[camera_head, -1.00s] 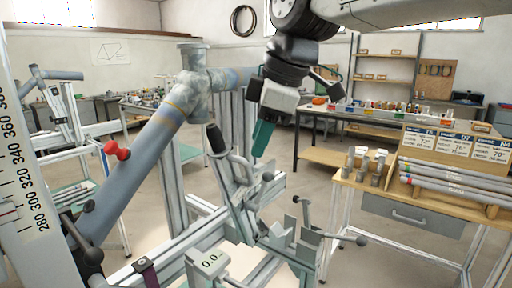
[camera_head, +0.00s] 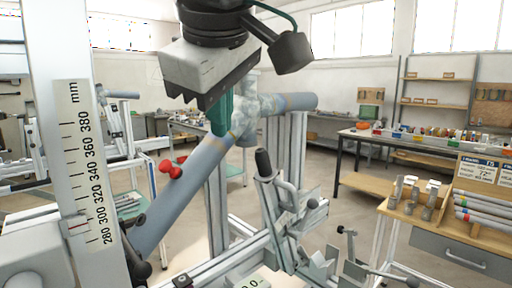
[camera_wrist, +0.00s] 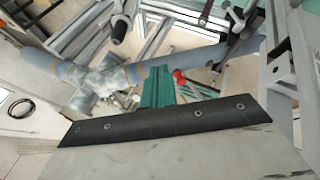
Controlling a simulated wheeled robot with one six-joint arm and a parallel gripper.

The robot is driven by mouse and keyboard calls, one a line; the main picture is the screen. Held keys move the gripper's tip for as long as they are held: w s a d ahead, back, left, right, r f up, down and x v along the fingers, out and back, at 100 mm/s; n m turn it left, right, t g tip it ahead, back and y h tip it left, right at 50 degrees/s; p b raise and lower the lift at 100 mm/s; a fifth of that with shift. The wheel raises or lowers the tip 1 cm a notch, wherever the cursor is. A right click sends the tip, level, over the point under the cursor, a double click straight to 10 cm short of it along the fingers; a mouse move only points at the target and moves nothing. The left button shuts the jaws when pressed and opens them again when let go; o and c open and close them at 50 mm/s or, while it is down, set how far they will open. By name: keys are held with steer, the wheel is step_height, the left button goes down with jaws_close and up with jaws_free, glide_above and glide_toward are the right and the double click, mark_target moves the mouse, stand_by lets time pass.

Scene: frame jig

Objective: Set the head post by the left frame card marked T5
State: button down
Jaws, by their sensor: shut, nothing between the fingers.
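The upright with the mm scale (camera_head: 88,165) stands at the left of the head view. A small red mark on it lies low, between 280 and 300; I cannot read it exactly. A thick blue-grey tube (camera_head: 185,185) slopes up to a mottled joint (camera_head: 258,118), with a red knob (camera_head: 172,167) beside it. The T5 card (camera_head: 478,170) is on the right bench; it shows 72°, its other figures too small to read. My gripper (camera_head: 222,118) has green fingers, shut and empty, in front of the tube's upper end. The fingers also show in the wrist view (camera_wrist: 157,88).
A black-handled clamp (camera_head: 272,180) rises from the jig's middle. A partly cut-off readout (camera_head: 250,282) sits at the bottom. The right bench (camera_head: 440,215) holds metal fittings and tubes. Open floor lies between the jig and the benches.

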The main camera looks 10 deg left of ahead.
steer(key=w+d+f+m, duration=0.2)
steer(key=w+f+m, duration=0.1)
steer(key=w+f, duration=0.4)
steer(key=shift+w+d+t+h, duration=0.2)
steer(key=shift+w+t+h, duration=0.15)
steer(key=shift+w, duration=1.45)
steer(key=shift+w+d+r, duration=0.1)
steer(key=shift+w+d, duration=0.15)
steer(key=shift+w, duration=0.2)
